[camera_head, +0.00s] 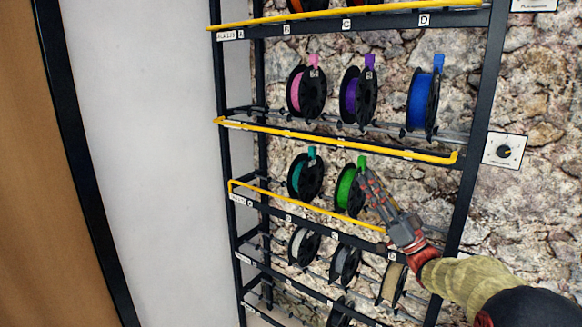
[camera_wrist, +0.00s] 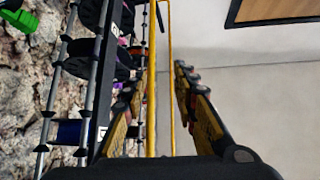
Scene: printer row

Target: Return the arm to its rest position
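My gripper (camera_head: 366,176) is in front of the rack at the right, its tips overlapping the right side of the green spool (camera_head: 346,190) in the head view. In the wrist view my gripper (camera_wrist: 158,62) has its two fingers apart with nothing held between them. A yellow rail (camera_wrist: 152,90) shows in the gap; I cannot tell whether it lies between the fingers or beyond them. My forearm reaches in from the lower right of the head view, extended towards the rack.
The black rack (camera_head: 480,120) holds several spools, among them pink (camera_head: 295,92), purple (camera_head: 352,95), blue (camera_head: 418,100) and teal (camera_head: 297,178). Yellow rails (camera_head: 330,137) run along the shelf fronts. A stone wall (camera_head: 530,210) stands behind. The pale wall (camera_head: 145,130) at left is clear.

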